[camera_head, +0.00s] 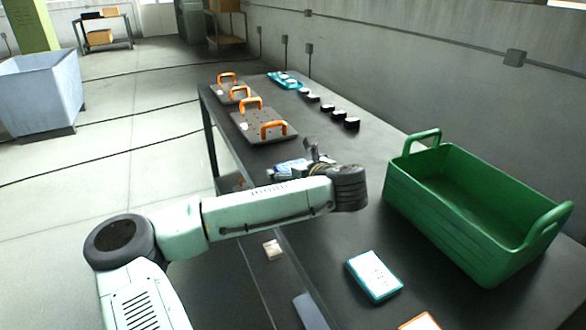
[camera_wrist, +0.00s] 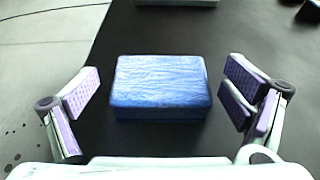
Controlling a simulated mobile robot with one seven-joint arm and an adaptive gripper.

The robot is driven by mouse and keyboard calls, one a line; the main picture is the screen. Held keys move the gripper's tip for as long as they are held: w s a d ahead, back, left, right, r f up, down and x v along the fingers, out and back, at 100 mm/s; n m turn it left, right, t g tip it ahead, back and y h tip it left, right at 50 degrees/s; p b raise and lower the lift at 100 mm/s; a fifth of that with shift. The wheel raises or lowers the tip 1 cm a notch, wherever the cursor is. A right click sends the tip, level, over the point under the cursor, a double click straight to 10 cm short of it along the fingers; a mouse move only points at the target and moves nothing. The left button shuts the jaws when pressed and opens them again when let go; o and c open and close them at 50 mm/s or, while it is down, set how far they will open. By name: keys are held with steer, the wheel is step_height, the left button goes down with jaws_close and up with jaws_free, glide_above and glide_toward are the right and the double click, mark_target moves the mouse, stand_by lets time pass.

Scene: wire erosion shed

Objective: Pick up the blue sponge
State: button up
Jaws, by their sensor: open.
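The blue sponge (camera_wrist: 161,86) is a wrinkled rectangular block lying flat on the dark table top. It sits in the middle of the wrist view, between the fingers but a little beyond them. My gripper (camera_wrist: 162,97) is open, one finger to the left and one to the right of the sponge, with clear gaps on both sides. Nothing is held. In the head view my gripper (camera_head: 290,168) is over the left part of the table; my wrist and arm hide much of that spot.
A green crate (camera_head: 398,192) stands on the right of the table (camera_head: 318,228). Plates with orange handles (camera_head: 265,138) lie beyond my gripper, with small black blocks (camera_head: 351,123) along the wall side. A teal-edged white pad (camera_head: 374,275) lies nearer. The table around the sponge is bare.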

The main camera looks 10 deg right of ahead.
steer(key=shift+w+f, duration=0.1)
steer(key=shift+w, duration=0.15)
steer(key=shift+c, duration=0.4)
steer(key=c, duration=0.9)
